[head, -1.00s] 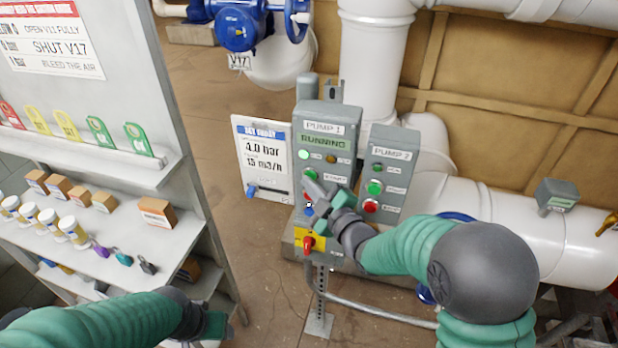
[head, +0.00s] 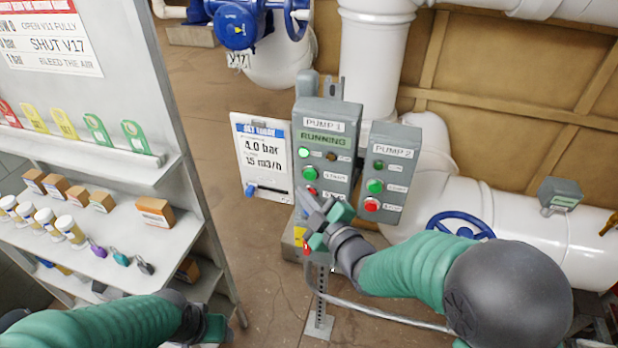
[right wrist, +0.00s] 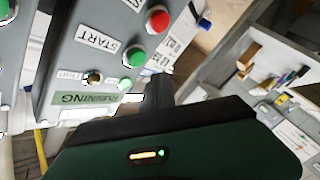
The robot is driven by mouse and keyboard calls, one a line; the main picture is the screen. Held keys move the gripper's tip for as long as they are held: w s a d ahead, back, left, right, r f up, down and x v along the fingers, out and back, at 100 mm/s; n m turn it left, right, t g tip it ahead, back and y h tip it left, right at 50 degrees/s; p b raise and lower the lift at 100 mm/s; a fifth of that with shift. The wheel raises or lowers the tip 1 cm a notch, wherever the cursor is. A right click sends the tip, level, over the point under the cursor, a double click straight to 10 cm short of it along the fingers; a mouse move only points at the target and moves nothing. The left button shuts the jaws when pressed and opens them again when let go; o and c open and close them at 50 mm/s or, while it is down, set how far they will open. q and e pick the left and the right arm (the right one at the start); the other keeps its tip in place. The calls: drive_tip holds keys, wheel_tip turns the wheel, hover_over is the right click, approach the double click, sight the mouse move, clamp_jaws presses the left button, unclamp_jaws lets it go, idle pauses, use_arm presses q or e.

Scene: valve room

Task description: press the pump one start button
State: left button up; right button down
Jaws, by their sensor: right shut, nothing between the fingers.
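The grey pump one panel (head: 327,118) stands on a post, its display (head: 322,139) reading RUNNING. A bright green lamp (head: 304,153) sits beside a dark amber lamp (head: 331,157). Its green start button (head: 309,173) is in plain view above a red button (head: 310,190). In the right wrist view the start button (right wrist: 134,57) shows beside its START label. My right gripper (head: 306,202) is shut and empty, in front of the panel's lower part, below the start button and apart from it. My left gripper (head: 215,326) is low by the shelf; its fingers are unclear.
The pump two panel (head: 388,160) stands close on the right. A white readout board (head: 262,160) showing 4.0 bar is on the left. A shelf unit (head: 110,235) with boxes and jars fills the left. A blue handwheel (head: 460,227) and white pipes lie behind my right arm.

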drive_tip(key=shift+s+a, duration=0.2)
drive_tip(key=shift+s, duration=0.4)
drive_tip(key=shift+s+a, duration=0.2)
drive_tip(key=shift+s, duration=0.4)
drive_tip(key=s+d+f+m+g+h, duration=0.25)
drive_tip(key=d+f+m+h, duration=0.25)
drive_tip(key=d+f, duration=0.25)
drive_tip(key=s+d+f+m+g+h, duration=0.1)
drive_tip(key=s+d+f+m+g, duration=0.2)
drive_tip(key=s, duration=0.3)
drive_tip(key=s+d+f+m+g+h, duration=0.1)
drive_tip(key=s+d+f+m+g, duration=0.2)
drive_tip(key=s, duration=0.4)
drive_tip(key=s+d+f+m+g+h, duration=0.1)
drive_tip(key=s+d+f+m+g, duration=0.2)
drive_tip(key=s+d, duration=0.3)
drive_tip(key=shift+s+f+m+g, duration=0.15)
drive_tip(key=shift+s+m+g, duration=0.25)
drive_tip(key=shift+m+g, duration=0.25)
